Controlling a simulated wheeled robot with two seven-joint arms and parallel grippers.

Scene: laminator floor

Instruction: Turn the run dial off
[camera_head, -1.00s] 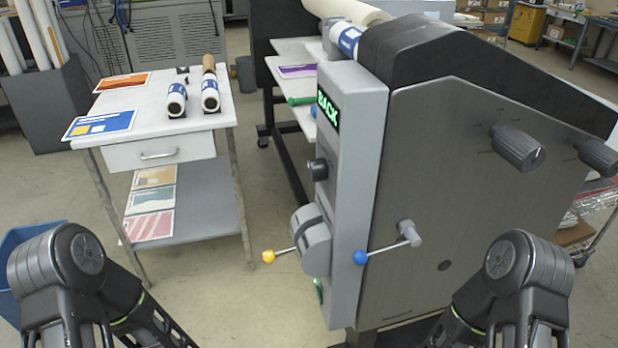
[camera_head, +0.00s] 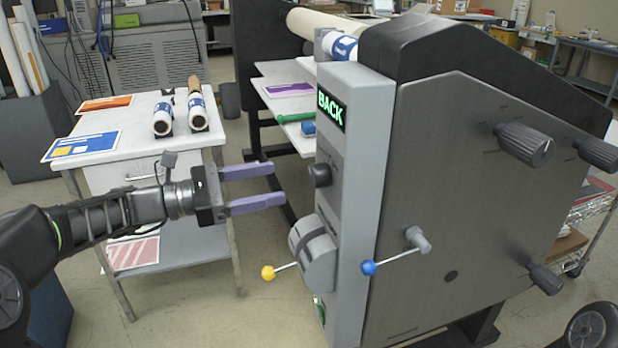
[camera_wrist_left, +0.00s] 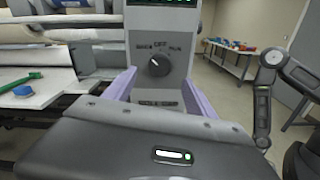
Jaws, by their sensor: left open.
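The run dial (camera_head: 319,174) is a round black knob on the narrow grey control panel (camera_head: 352,120) of the laminator. In the left wrist view the dial (camera_wrist_left: 159,63) sits below curved lettering that includes OFF and RUN; its pale mark seems to point up and left, away from RUN. A lit green display (camera_head: 331,107) above it reads BACK. My left gripper (camera_head: 280,186) is open and empty, its purple fingers pointing at the panel from the left, short of the dial. In the wrist view the fingers flank the dial with a gap. My right gripper is out of view.
Below the dial, a grey housing (camera_head: 313,252) carries a yellow-knobbed lever (camera_head: 268,272); a blue-knobbed lever (camera_head: 368,268) is on the side plate. A white cart (camera_head: 100,172) with rolls and cards stands behind my left arm. Floor is open between cart and laminator.

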